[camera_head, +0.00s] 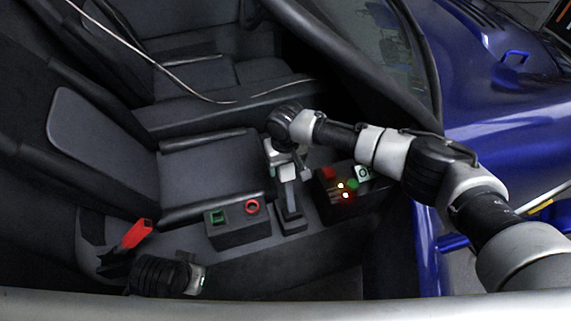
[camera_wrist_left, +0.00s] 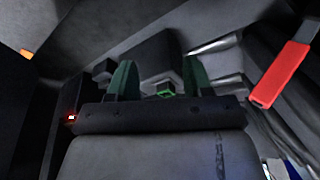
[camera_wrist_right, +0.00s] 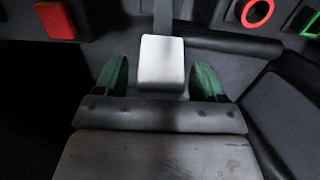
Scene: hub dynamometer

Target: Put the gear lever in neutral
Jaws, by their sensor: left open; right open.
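The gear lever (camera_head: 289,196) stands on the centre console, its dark base low and its pale grey knob on top. In the right wrist view the square knob (camera_wrist_right: 162,62) sits between the two green-padded fingers, with a gap on each side. My right gripper (camera_head: 287,162) is open around the knob and partly covers it in the head view. My left gripper (camera_head: 201,276) is open and empty at the lower left of the head view, near a red handle (camera_head: 136,234). Its fingers show apart in the left wrist view (camera_wrist_left: 160,82).
A box (camera_head: 238,236) with a green square and a red ring stands left of the lever. A dark panel (camera_head: 328,203) with a red button and lit lamps stands right of it. Seats (camera_head: 205,175) lie behind. The windscreen frame (camera_head: 425,80) runs behind my right arm.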

